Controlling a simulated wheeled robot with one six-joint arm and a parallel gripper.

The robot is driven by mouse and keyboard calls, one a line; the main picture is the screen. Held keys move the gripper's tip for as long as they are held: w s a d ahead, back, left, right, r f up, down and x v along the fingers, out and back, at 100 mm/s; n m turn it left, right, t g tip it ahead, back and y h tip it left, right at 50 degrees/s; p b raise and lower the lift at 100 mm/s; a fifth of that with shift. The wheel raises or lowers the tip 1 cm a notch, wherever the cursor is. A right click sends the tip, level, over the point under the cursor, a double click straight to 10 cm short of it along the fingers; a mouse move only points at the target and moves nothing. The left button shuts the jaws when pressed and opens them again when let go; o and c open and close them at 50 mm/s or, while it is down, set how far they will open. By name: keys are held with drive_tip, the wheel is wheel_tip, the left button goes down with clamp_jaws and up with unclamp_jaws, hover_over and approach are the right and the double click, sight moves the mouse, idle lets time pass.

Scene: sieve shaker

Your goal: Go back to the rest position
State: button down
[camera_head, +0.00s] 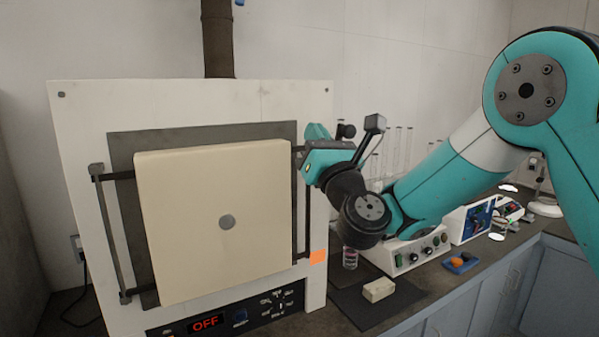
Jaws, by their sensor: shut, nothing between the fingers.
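My gripper (303,158) is at the upper right edge of the cream furnace door (215,215), its fingers pointing left toward the door. It is shut and holds nothing. The fingertips are small and partly hidden, so I cannot tell whether they touch the door or its dark side bar. My teal and grey arm reaches in from the right, over the bench. The door stands in front of the white furnace (90,110). The furnace display (206,323) reads OFF.
A white control box (405,252) with knobs, a blue-fronted device (470,222) and glass tubes (398,140) stand right of the furnace, close to my arm. A pale block (379,290) lies on a dark mat (400,300). A small jar (350,259) is beside the furnace.

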drive_tip(key=s+a+f+n+g+y+b, duration=0.1)
drive_tip(key=s+a+f+n+g+y, duration=0.25)
drive_tip(key=s+n+g, duration=0.75)
drive_tip(key=s+a+f+n+g+y+b, duration=0.1)
drive_tip(key=s+a+f+n+g+y, duration=0.3)
drive_tip(key=n, duration=1.3)
drive_tip(key=s+d+f+n+g+h+b, duration=0.1)
drive_tip(key=s+d+f+n+g+h, duration=0.7)
drive_tip(key=s+d+f+n+h, duration=0.3)
drive_tip(key=s+d+f+n, duration=0.1)
drive_tip(key=s+d+f, duration=0.2)
drive_tip(key=s, duration=0.3)
drive_tip(key=shift+s+d+n+h, duration=0.3)
drive_tip(key=shift+d+h, duration=0.05)
drive_tip(key=shift+d, duration=0.05)
drive_tip(key=c, duration=1.8)
unclamp_jaws()
